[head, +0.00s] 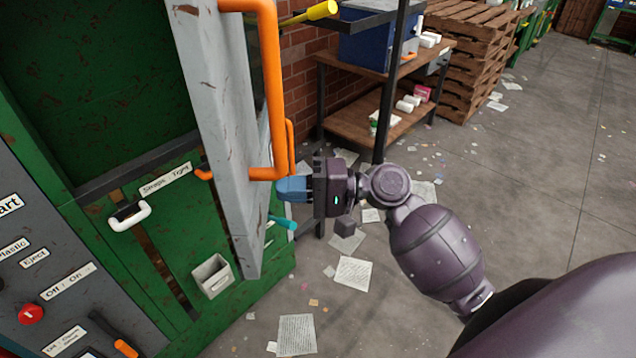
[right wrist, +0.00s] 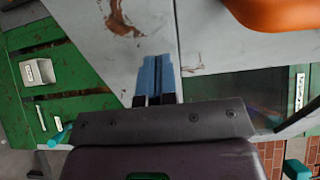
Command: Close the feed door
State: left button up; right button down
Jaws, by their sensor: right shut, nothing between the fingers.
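The feed door is a scuffed grey panel (head: 218,100) with a thick orange handle (head: 270,90). It stands open, swung out from the green machine (head: 90,60), seen nearly edge-on in the head view. My right gripper (head: 288,189) is at the door's right side, just below the handle's lower bend. Its blue fingers are shut and empty. In the right wrist view the fingers (right wrist: 156,78) point at the grey door face (right wrist: 100,30), close to it; I cannot tell whether they touch. The handle also shows there (right wrist: 275,12). My left gripper is not in view.
A control panel with a red button (head: 31,314) is at the lower left. A white handle (head: 130,214) and a small grey bin (head: 212,276) are on the machine's front. A wooden shelf (head: 375,128) and pallets (head: 465,60) stand behind. Papers litter the open floor at right.

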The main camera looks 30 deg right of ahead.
jog(key=shift+x, duration=1.1)
jog(key=shift+a, duration=0.1)
jog(key=shift+w, duration=0.1)
